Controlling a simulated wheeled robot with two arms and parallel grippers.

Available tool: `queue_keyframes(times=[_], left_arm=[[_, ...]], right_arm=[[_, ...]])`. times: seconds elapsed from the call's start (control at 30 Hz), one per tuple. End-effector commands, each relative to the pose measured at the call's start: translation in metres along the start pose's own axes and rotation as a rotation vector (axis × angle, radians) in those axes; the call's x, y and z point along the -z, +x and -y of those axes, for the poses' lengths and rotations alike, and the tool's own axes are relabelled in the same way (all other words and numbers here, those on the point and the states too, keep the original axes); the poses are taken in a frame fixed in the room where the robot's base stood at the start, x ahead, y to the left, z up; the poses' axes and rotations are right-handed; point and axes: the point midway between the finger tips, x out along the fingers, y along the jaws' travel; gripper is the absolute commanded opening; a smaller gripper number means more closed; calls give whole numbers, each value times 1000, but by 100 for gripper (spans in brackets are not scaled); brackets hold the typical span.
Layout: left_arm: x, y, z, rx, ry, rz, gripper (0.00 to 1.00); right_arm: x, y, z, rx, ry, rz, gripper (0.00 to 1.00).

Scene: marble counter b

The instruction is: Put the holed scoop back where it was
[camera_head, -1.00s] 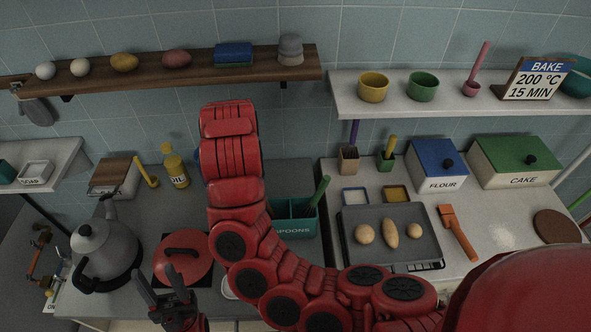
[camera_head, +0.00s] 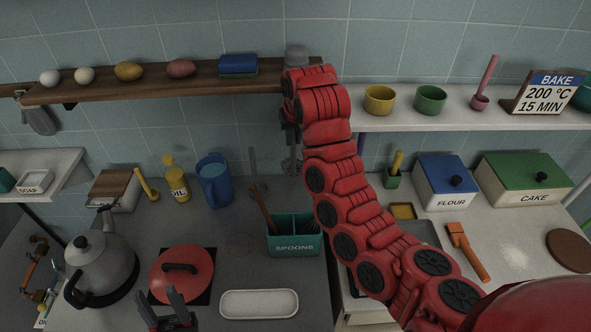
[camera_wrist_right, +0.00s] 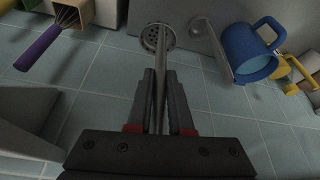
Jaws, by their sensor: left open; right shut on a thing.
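The holed scoop (camera_wrist_right: 157,38) has a round perforated metal head and a thin handle. My right gripper (camera_wrist_right: 160,78) is shut on its handle. In the head view the scoop (camera_head: 291,166) hangs head down, close to the tiled wall below the right end of the wooden shelf (camera_head: 190,79). The upper handle is hidden by my right gripper (camera_head: 290,122). I cannot tell whether it touches a hook or the wall. My left gripper (camera_head: 169,297) is open and empty in front of the red lid (camera_head: 181,276).
A metal ladle (camera_head: 253,165) hangs left of the scoop; it also shows in the wrist view (camera_wrist_right: 212,45). Below stand a blue jug (camera_head: 214,183) and a spoons box (camera_head: 294,248). A grey shaker (camera_head: 296,55) stands on the shelf end, near my right arm. A white shelf (camera_head: 450,110) is to the right.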

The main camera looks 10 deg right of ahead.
Motion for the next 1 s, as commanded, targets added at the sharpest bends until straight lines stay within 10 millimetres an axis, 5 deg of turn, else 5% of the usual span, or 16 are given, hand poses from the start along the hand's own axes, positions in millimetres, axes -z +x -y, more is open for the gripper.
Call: queue_keyframes(times=[0.4,0.83,1.0], left_arm=[[4,25,1,0,0,0,50],[7,43,2,0,0,0,50],[7,41,2,0,0,0,50]], right_arm=[[-24,67,-5,1,-1,3,0],[-42,110,-5,0,-2,1,0],[-42,112,-5,-1,-2,-4,0]])
